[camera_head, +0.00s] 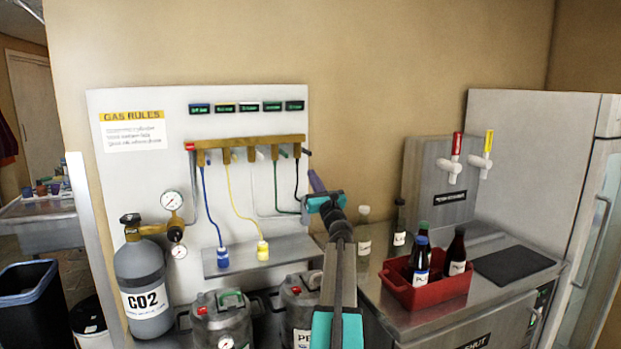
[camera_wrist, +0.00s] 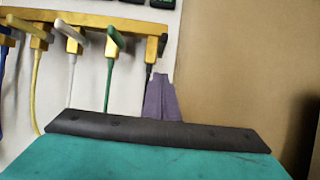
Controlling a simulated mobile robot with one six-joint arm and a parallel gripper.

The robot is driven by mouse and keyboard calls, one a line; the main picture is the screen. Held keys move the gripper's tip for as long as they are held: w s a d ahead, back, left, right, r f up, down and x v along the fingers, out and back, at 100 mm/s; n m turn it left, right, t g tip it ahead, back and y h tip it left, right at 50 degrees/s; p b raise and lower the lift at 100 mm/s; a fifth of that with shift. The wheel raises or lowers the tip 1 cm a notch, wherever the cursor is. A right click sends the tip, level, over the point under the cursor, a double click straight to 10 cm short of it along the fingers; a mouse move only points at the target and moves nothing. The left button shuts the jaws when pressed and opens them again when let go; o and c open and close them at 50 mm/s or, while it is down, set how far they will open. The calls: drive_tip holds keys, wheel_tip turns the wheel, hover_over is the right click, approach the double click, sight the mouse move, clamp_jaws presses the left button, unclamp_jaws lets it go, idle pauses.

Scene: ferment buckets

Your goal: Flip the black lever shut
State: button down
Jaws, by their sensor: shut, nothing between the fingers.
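The black lever (camera_head: 307,152) is at the right end of the brass manifold (camera_head: 250,141) on the white wall panel. It looks small and dark, and I cannot tell its exact angle. It also shows as a dark piece at the bar's right end in the wrist view (camera_wrist: 162,45). A black hose (camera_head: 297,185) hangs below its valve. My gripper (camera_head: 312,173), with purple fingers, is shut and empty. Its tips (camera_wrist: 160,76) point up just below and right of the black valve. I cannot tell whether they touch anything.
Green (camera_wrist: 113,37), white (camera_wrist: 68,36) and yellow (camera_wrist: 28,27) levers sit left of the black one, with hoses below. A CO2 cylinder (camera_head: 143,276) with gauges stands at left. Bare wall (camera_head: 360,100) lies right of the panel. A red bottle crate (camera_head: 430,291) is on the counter.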

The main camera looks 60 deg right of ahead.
drive_tip(key=r+b+v, duration=0.1)
drive_tip(key=v, duration=0.7)
drive_tip(key=shift+s+a+r, duration=0.25)
drive_tip(key=shift+s+a, duration=0.1)
idle(0.4)
